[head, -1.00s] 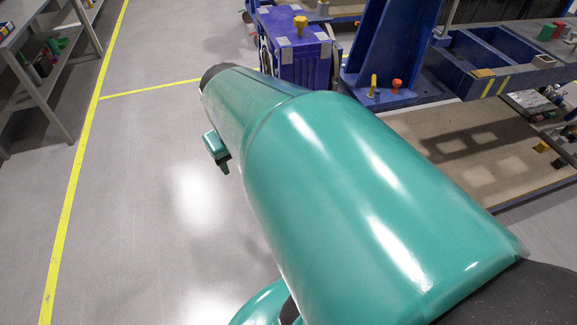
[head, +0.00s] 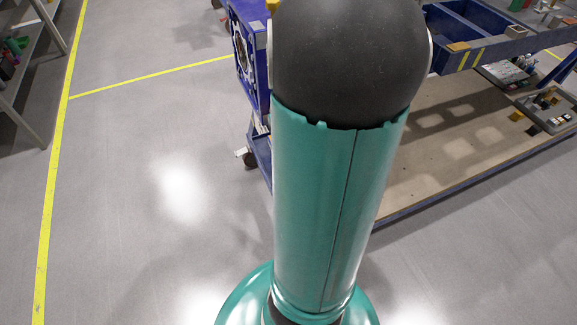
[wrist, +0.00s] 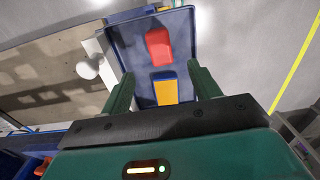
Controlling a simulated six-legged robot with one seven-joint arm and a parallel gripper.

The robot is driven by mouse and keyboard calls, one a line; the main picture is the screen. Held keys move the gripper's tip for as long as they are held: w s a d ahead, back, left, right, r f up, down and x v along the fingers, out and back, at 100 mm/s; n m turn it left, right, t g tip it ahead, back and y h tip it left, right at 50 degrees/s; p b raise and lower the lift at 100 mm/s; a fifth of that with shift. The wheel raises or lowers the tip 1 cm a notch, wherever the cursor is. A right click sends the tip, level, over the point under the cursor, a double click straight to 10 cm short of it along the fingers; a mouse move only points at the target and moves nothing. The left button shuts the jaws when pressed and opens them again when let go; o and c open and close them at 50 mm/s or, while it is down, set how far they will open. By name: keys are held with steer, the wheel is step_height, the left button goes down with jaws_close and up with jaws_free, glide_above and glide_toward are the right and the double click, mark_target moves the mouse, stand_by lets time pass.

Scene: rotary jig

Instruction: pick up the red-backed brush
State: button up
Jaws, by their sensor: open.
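A red rounded piece (wrist: 158,47), which looks like the red-backed brush, lies in a dark blue tray (wrist: 125,32) in the wrist view. Its bristles cannot be made out. An orange-yellow piece with a blue end (wrist: 166,91) lies in the same tray, nearer to me. My gripper (wrist: 161,74) is open, its two green fingers spread on either side of the tray's near part. Nothing is held between them. The red piece is beyond the fingertips. In the head view my arm fills the middle; neither gripper nor brush shows there.
In the head view a blue fixture (head: 248,55) stands behind my arm on the left. A low cart with a tan deck (head: 445,155) is on the right, carrying small parts. A shelf (head: 28,75) stands far left. Floor with yellow lines (head: 150,77) is clear at left.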

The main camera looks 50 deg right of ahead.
step_height(320, 180, down, 5)
steer(key=shift+w+f, duration=0.1)
steer(key=shift+f, duration=2.8)
steer(key=c, duration=1.1)
steer(key=shift+r, duration=0.45)
step_height(320, 180, up, 2)
steer(key=shift+r, duration=0.1)
steer(key=s+d+r, duration=0.2)
steer(key=s+r, duration=0.1)
steer(key=s, duration=0.1)
steer(key=s+d+r, duration=0.2)
steer(key=s+r, duration=0.1)
steer(key=s, duration=0.1)
steer(key=s+d+r, duration=0.1)
steer(key=s+r, duration=0.3)
steer(key=s, duration=0.1)
steer(key=shift+d, duration=0.4)
